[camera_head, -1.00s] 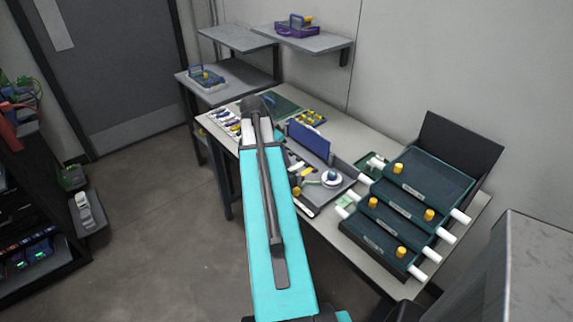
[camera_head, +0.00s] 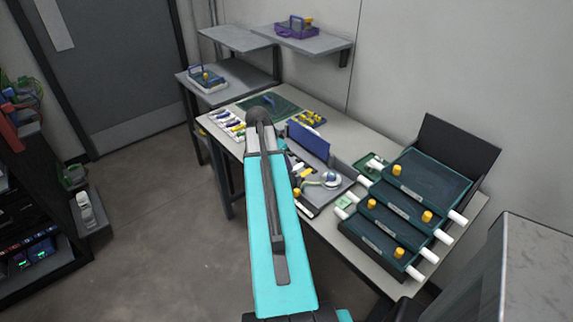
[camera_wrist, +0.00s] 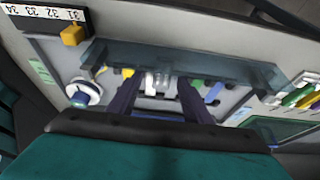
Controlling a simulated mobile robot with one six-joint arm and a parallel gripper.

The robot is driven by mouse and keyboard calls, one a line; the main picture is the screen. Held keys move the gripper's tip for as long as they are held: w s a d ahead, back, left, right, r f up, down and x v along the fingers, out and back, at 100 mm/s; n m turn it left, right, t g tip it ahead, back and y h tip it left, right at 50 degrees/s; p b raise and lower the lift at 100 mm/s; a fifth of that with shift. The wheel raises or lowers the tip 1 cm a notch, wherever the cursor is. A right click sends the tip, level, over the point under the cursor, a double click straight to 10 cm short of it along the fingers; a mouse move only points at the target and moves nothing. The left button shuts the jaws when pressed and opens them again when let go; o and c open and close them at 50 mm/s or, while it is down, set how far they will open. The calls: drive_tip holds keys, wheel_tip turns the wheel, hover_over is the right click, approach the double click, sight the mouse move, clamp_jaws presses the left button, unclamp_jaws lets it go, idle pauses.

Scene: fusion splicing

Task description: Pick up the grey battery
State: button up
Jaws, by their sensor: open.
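My gripper (camera_wrist: 160,92) is open in the wrist view, its two dark fingers reaching over an open workstation tray (camera_wrist: 52,52). A pale grey piece (camera_wrist: 151,84) shows between the fingertips, apart from both; I cannot tell for certain that it is the grey battery. A green piece (camera_wrist: 197,84) and a blue piece (camera_wrist: 214,91) lie by the right finger. In the head view my arm hides the gripper and part of the tray, and I cannot pick out the battery there.
The tray's upright blue lid (camera_head: 308,139) stands close to the gripper, and its edge (camera_wrist: 190,60) crosses the wrist view. A white spool (camera_head: 331,180) sits in the tray. Stacked green drawers (camera_head: 400,215) stand at the right. A green mat (camera_head: 285,105) lies at the back.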

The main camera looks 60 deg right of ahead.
drive_tip(key=shift+s+d+f, duration=0.1)
drive_tip(key=shift+d+f, duration=0.15)
drive_tip(key=shift+f, duration=0.45)
clamp_jaws()
